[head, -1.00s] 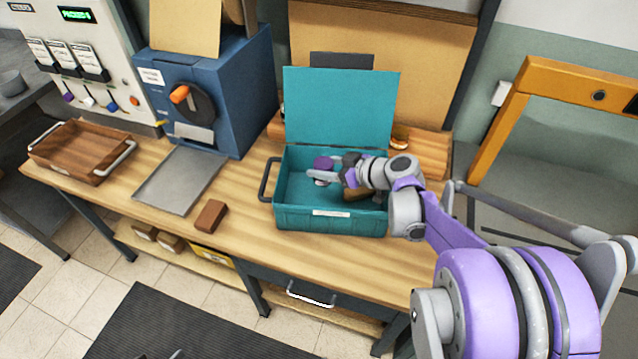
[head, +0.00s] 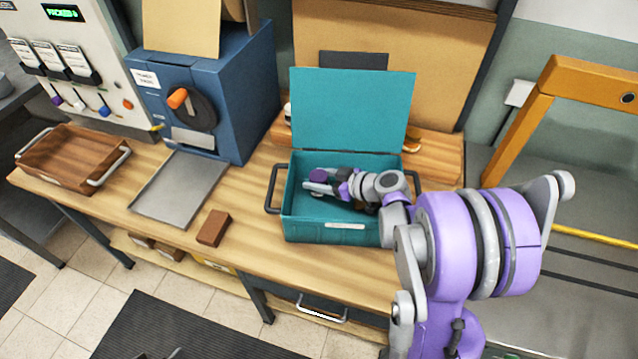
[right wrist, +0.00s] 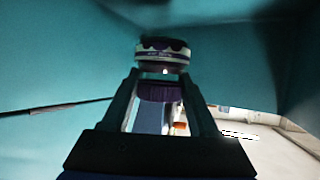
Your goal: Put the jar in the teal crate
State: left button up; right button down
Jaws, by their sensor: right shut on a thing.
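The teal crate (head: 337,232) stands on the wooden bench with its lid (head: 352,108) raised at the back. My right gripper (head: 326,180) reaches into it from the right. It is shut on the jar (head: 319,175), whose purple top shows near the crate's left inner wall. In the right wrist view the jar (right wrist: 163,52), with a dark top and pale label band, sits between the fingertips, with teal walls around. I cannot tell whether the jar touches the crate floor. My left gripper is not clearly in view.
A brown block (head: 213,227) and a grey metal tray (head: 180,187) lie left of the crate. A wooden tray (head: 70,160) is at the bench's far left. A blue machine (head: 235,85) stands behind. Bare bench top separates block and crate.

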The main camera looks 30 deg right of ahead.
aim_at(325, 183)
jog(key=shift+f, duration=0.65)
jog(key=shift+f+b, duration=0.6)
jog(key=shift+f, duration=0.05)
jog(key=shift+c, duration=0.8)
grip_release()
jog(key=shift+r, duration=0.1)
jog(key=shift+r, duration=0.2)
jog(key=shift+r+p, duration=0.55)
jog(key=shift+p, duration=0.15)
jog(key=v, duration=0.7)
jog(key=shift+s+d+f, duration=0.1)
jog(key=shift+s, duration=0.15)
